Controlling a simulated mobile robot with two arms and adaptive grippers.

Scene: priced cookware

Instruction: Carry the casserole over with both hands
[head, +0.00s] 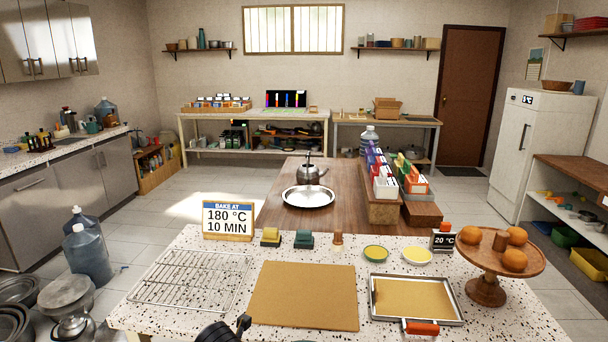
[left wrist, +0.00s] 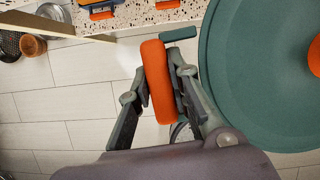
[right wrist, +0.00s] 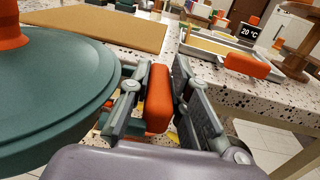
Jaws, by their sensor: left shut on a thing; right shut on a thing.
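The casserole is dark green with a lid. It shows in the left wrist view (left wrist: 255,80) and the right wrist view (right wrist: 55,90), an orange knob (right wrist: 12,25) on top. My left gripper (left wrist: 159,78) is shut on one orange side handle (left wrist: 158,100). My right gripper (right wrist: 158,82) is shut on the other orange handle (right wrist: 159,105). The left wrist view shows floor below, so the pot is held off the table's near edge. The head view does not show the casserole. A cork board (head: 305,296) and a wire rack (head: 190,280) lie on the speckled counter.
The bake sign (head: 228,220) reads 180 °C, 10 min. A metal tray with an orange handle (head: 421,328) lies right of the cork board, beside a 20 °C tag (head: 443,240) and a wooden fruit stand (head: 487,290). The cork board and rack are bare.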

